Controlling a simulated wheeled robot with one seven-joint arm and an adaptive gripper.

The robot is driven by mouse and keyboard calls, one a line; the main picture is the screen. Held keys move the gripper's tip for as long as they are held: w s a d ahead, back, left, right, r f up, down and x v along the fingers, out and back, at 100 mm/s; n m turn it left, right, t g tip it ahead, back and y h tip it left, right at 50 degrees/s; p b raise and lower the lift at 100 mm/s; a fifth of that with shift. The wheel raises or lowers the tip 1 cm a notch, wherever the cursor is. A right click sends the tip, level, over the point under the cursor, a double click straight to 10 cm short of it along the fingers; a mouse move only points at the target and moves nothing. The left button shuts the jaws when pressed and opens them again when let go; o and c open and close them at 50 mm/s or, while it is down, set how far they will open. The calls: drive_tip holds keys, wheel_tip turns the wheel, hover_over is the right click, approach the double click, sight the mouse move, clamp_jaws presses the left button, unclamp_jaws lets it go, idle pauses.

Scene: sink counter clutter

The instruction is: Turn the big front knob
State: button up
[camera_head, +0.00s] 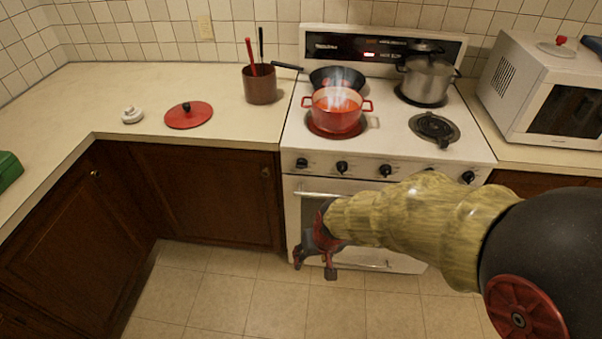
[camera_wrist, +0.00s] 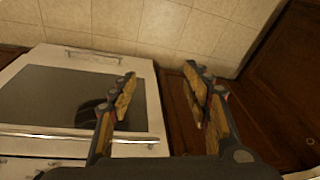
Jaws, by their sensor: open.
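The white stove's front panel carries a row of dark knobs: one at the left end (camera_head: 302,163), one beside it (camera_head: 341,167), one near the middle (camera_head: 385,170) and one near the right end (camera_head: 468,177). They look similar in size, so I cannot tell which is the big one. My forearm partly covers the panel's right half. My gripper (camera_head: 314,262) is open and empty, below the knobs and in front of the oven door's left part. In the wrist view my gripper (camera_wrist: 160,72) has its fingers spread, with the oven door (camera_wrist: 60,95) to the left.
A steaming red pot (camera_head: 337,110), a dark pan (camera_head: 338,78) and a steel pot (camera_head: 427,80) sit on the stove. A red lid (camera_head: 188,115) and a brown utensil holder (camera_head: 260,84) stand on the left counter. A microwave (camera_head: 545,88) is at right. The floor is clear.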

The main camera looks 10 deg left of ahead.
drive_tip(key=w+a+f+t+b, duration=0.1)
drive_tip(key=w+a+f+t, duration=0.1)
drive_tip(key=w+a+f, duration=0.3)
drive_tip(key=w+a+f+t, duration=0.1)
drive_tip(key=w+a+f, duration=0.3)
drive_tip(key=f, duration=0.4)
drive_tip(key=m+t+h, duration=0.2)
drive_tip(key=m+t, duration=0.1)
drive_tip(key=t, duration=1)
approach(301, 168)
drive_tip(key=w, duration=0.2)
drive_tip(key=w+b, duration=0.3)
drive_tip(key=w, duration=0.3)
drive_tip(key=shift+w, duration=0.75)
drive_tip(key=c, duration=0.3)
drive_tip(key=c, duration=0.8)
drive_tip(key=shift+c, duration=0.3)
